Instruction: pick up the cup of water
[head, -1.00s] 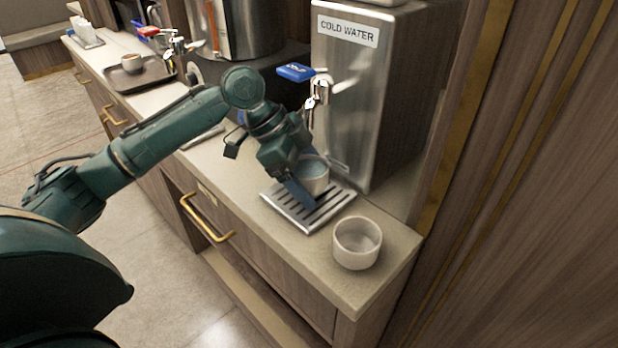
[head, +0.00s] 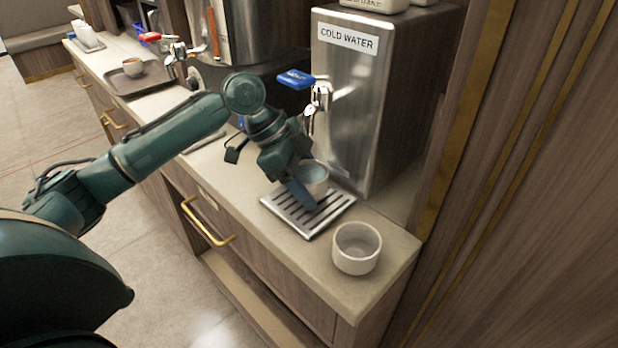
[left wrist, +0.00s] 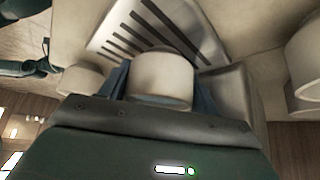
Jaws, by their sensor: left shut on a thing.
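The cup of water (head: 315,178) is pale and rounded, with bluish water inside, and it looks upright. It is at the slotted metal drip tray (head: 335,208), below the tap of the cold water dispenser (head: 345,95). My left gripper (head: 306,187) is shut on the cup, with a blue finger on its near side. In the left wrist view the cup (left wrist: 162,78) sits between the blue fingers, with the slotted tray beyond it. Whether the cup's base touches the tray is hard to tell. My right gripper is not in view.
An empty pale cup (head: 356,248) stands on the counter (head: 385,280) right of the tray, near the front edge. Wood panelling (head: 520,200) closes off the right side.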

